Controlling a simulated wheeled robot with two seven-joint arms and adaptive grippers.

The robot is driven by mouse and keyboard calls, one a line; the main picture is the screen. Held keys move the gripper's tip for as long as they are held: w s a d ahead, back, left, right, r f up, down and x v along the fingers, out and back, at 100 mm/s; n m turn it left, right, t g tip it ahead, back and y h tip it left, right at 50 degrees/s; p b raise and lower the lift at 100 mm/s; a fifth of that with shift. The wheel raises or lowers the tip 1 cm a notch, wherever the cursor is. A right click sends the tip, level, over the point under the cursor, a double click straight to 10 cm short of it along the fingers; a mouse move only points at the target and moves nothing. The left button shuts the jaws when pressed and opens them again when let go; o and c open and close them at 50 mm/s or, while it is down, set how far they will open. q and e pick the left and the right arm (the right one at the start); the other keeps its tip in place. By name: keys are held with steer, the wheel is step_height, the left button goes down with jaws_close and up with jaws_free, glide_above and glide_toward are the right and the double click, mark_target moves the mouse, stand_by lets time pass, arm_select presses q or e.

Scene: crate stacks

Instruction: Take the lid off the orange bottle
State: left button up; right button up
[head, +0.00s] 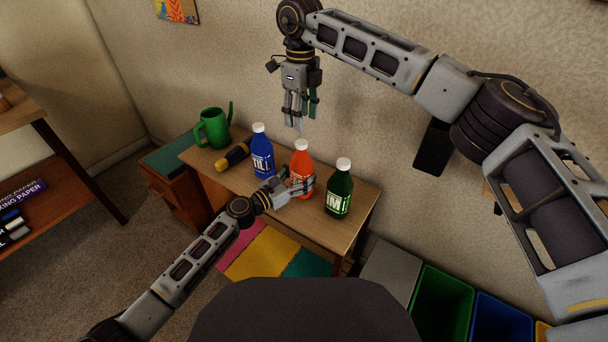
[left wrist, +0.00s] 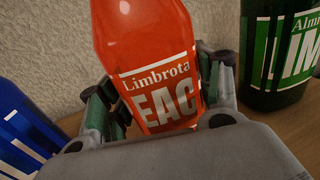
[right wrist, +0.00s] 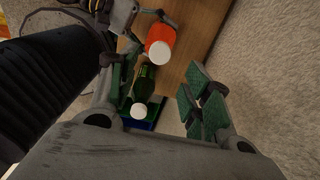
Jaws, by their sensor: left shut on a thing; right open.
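The orange bottle (head: 301,163) stands upright on the small wooden table, and its white lid (head: 301,144) is on. My left gripper (head: 300,187) is shut around the bottle's body from the front; the left wrist view shows the orange bottle (left wrist: 150,55) between its two fingers, with its lid out of frame. My right gripper (head: 298,112) is open and empty, pointing down, above the table near the wall. In the right wrist view the white lid (right wrist: 159,53) lies near the top, beyond the open fingers (right wrist: 160,95).
A blue bottle (head: 262,158) stands to the left of the orange one and a green bottle (head: 339,195) to the right, both with white lids. A flashlight (head: 233,156) and a green watering can (head: 213,128) are on the table's left part. The wall is close behind.

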steer(key=shift+s+f, duration=0.1)
steer(key=shift+f, duration=0.5)
steer(key=shift+s+a+f+g, duration=0.3)
steer(key=shift+s+a+f, duration=0.05)
steer(key=shift+a+f, duration=0.2)
steer(key=m, duration=0.3)
steer(key=r+m, duration=0.1)
steer(key=m, duration=0.3)
steer(key=r+m, duration=0.1)
steer(key=m, duration=0.2)
steer(key=shift+w+a+m+y, duration=0.2)
steer(key=shift+w+m+y, duration=0.1)
steer(key=shift+y, duration=0.1)
steer(key=m, duration=0.3)
steer(key=shift+w+d+r+m, duration=0.1)
steer(key=shift+d+m, duration=0.1)
steer(key=shift+m, duration=0.2)
steer(key=m, duration=0.4)
steer(key=shift+w+d+m, duration=0.1)
steer(key=shift+d+m, duration=0.15)
steer(key=shift+m, duration=0.05)
steer(key=m, duration=0.4)
steer(key=shift+d+h, duration=0.15)
steer(key=shift+h, duration=0.15)
steer(key=m, duration=0.3)
steer(key=shift+d+m, duration=0.15)
steer(key=shift+m, duration=2.55)
